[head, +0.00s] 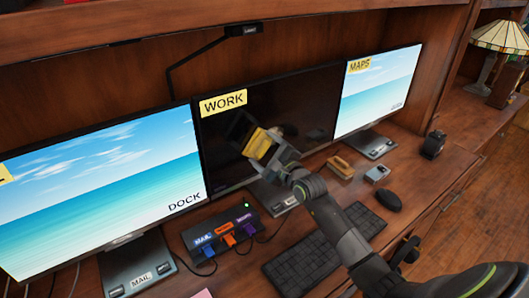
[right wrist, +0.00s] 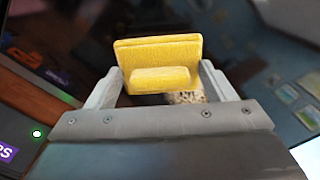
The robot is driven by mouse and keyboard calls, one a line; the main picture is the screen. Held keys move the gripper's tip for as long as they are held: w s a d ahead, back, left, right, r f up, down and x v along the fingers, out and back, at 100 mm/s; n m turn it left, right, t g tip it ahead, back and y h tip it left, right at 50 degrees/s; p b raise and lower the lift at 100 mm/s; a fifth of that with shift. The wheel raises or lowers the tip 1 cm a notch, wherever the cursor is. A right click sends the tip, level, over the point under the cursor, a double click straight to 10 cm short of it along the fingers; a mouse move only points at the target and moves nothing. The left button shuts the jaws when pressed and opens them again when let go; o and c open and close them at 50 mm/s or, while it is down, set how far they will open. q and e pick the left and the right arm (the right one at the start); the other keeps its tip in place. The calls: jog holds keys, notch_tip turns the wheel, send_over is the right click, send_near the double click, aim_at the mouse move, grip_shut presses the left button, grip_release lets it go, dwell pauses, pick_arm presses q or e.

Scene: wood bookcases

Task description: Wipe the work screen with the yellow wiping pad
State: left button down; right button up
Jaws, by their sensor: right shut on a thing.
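The work screen (head: 315,100) is the dark middle monitor with a yellow WORK label (head: 223,102) at its top left. My right gripper (head: 262,148) is in front of its lower middle, shut on the yellow wiping pad (head: 257,143). In the right wrist view the pad (right wrist: 158,55) sits between the two fingers (right wrist: 158,82), its raised grip toward the camera. I cannot tell whether the pad touches the glass. A pale speckled patch (head: 289,130) shows just right of the pad, also below it in the right wrist view (right wrist: 186,97). My left gripper is not in view.
The mail screen (head: 100,185) on the left and the maps screen (head: 378,88) on the right show a beach. A dock with coloured plugs (head: 225,236), a keyboard (head: 318,250), a mouse (head: 387,200) and a wooden block (head: 341,167) lie on the desk.

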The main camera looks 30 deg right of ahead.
jog(key=d+b, duration=0.2)
jog(key=d, duration=0.1)
jog(key=w+d+b, duration=0.1)
jog(key=d+b, duration=0.1)
jog(key=d, duration=0.1)
jog(key=d+b, duration=0.2)
jog(key=shift+w+d+f, duration=0.15)
jog(key=shift+w+d, duration=0.05)
jog(key=shift+d, duration=0.2)
jog(key=shift+d+b, duration=0.6)
jog(key=shift+d, duration=0.05)
jog(key=shift+a+r+p, duration=0.25)
jog(key=shift+r+p, duration=0.05)
jog(key=shift+p, duration=0.3)
jog(key=shift+a+r+p, duration=0.1)
jog(key=shift+a+p, duration=0.6)
jog(key=shift+p, duration=0.15)
jog(key=a+p, duration=0.4)
jog(key=s+a+p, duration=0.1)
jog(key=a+p, duration=0.1)
jog(key=a, duration=0.1)
jog(key=shift+a, duration=0.1)
jog(key=shift+s+a+f+p, duration=0.2)
jog(key=shift+a+p, duration=0.4)
jog(key=shift+a, duration=0.15)
